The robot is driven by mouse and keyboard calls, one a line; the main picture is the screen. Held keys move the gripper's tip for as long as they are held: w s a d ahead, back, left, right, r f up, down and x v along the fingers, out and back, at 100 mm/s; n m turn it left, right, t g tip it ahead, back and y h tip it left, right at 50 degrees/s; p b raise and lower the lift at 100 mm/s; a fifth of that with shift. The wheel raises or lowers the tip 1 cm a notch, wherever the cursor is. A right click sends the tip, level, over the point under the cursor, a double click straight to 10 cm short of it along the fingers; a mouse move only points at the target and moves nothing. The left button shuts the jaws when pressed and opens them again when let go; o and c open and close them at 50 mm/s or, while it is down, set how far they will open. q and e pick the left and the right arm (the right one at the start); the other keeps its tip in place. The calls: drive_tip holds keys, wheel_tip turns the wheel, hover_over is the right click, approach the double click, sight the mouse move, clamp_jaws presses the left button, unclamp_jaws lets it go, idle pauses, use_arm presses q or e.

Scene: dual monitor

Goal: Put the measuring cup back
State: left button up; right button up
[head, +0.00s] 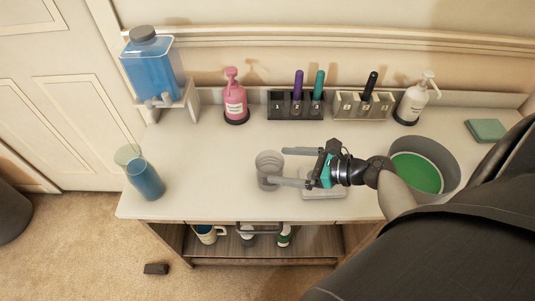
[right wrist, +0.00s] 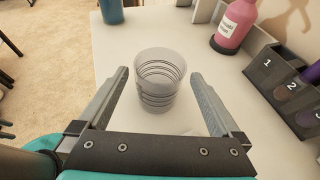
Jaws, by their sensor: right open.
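The clear measuring cup (head: 268,168) with dark ring markings stands upright on the white table. In the right wrist view the measuring cup (right wrist: 159,80) sits ahead of and between the fingers. My right gripper (head: 280,166) is open, with its fingertips at the cup's right side and a gap on both sides. It also shows in the right wrist view (right wrist: 153,85). A pale flat base (head: 323,194) lies partly hidden under my right gripper. My left gripper is not in view.
A blue-filled cup (head: 145,178) stands at the table's left. Behind are a blue dispenser (head: 150,70), a pink pump bottle (head: 235,100), numbered marker holders (head: 283,104) and a white pump bottle (head: 412,100). A grey bowl with green inside (head: 417,172) is right. Table between is clear.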

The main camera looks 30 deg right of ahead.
drive_tip(key=v, duration=0.4)
drive_tip(key=shift+s+d+r, duration=0.1)
drive_tip(key=shift+s, duration=0.05)
idle(0.4)
